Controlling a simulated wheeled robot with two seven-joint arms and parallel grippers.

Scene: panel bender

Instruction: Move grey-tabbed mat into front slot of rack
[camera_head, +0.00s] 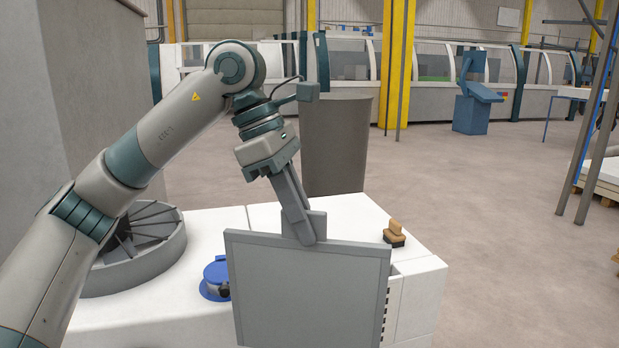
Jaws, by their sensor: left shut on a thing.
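The grey-tabbed mat (308,290) is a flat grey panel with a raised rim, hanging upright at the lower middle of the head view. Its grey tab (318,222) sticks up from the top edge. My left gripper (305,228) comes down from above and is shut on the tab. The mat's lower edge is cut off by the picture. Part of a dark slotted edge (387,309) shows just right of the mat, which may be the rack; the mat hides the rest. My right gripper is not in view.
A white worktop (415,262) lies behind the mat. On it are a wooden-handled brush (395,233), a blue round object (213,279) and a grey round bin with dark vanes (140,250). A tall grey bin (337,145) stands behind. Open floor lies to the right.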

